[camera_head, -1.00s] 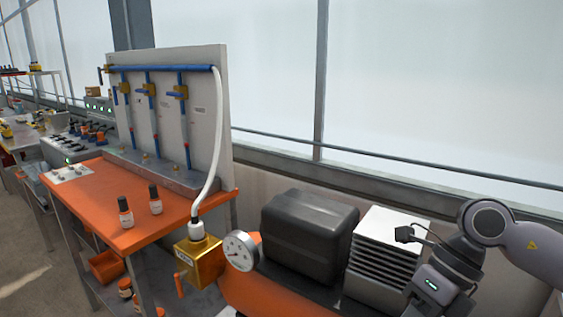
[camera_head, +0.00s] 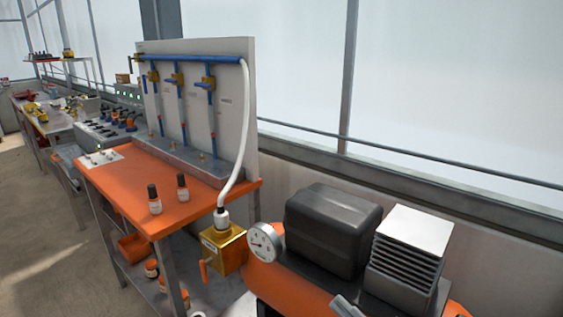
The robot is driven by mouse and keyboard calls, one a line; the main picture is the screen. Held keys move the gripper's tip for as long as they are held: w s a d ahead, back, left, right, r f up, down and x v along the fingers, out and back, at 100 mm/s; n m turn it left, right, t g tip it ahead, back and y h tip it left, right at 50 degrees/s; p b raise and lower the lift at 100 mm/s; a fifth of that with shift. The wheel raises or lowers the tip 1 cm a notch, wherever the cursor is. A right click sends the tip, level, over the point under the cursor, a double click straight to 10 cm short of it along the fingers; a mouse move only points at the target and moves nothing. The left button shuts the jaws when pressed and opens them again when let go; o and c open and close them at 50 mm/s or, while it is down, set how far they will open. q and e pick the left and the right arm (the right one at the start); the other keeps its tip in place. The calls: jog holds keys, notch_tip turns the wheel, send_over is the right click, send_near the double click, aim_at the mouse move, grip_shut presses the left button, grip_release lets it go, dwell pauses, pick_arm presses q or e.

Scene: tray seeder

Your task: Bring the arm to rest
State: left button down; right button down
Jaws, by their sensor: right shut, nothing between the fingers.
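My right gripper (camera_head: 345,305) shows only as a small grey tip at the bottom edge, in front of the orange compressor tank (camera_head: 285,290). It is shut, with nothing held in the part that shows. The rest of my right arm is out of the picture. My left gripper and arm are not in view.
The compressor carries a black housing (camera_head: 333,230), a finned white block (camera_head: 412,250) and a gauge (camera_head: 264,243). A brass valve box (camera_head: 223,250) hangs on a white hose beside the orange bench (camera_head: 135,190), which holds two small bottles. Open floor lies at left.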

jog(key=s+d+f+m+g+h, duration=0.1)
jog(key=s+d+f+m+h, duration=0.2)
jog(key=f, duration=0.5)
jog(key=s+d+f+m+g+h, duration=0.2)
jog(key=s+d+f+m+h, duration=0.1)
jog(key=s+f+m+h, duration=0.2)
jog(key=s+d+f+m+g+h+p, duration=0.1)
jog(key=s+d+f+m+g+h, duration=0.1)
jog(key=s+d+f+m+h, duration=0.2)
notch_tip(320, 180, down, 8)
jog(key=s+m, duration=0.1)
jog(key=m, duration=0.2)
jog(key=shift+s+r+h, duration=0.2)
jog(key=shift+h, duration=0.2)
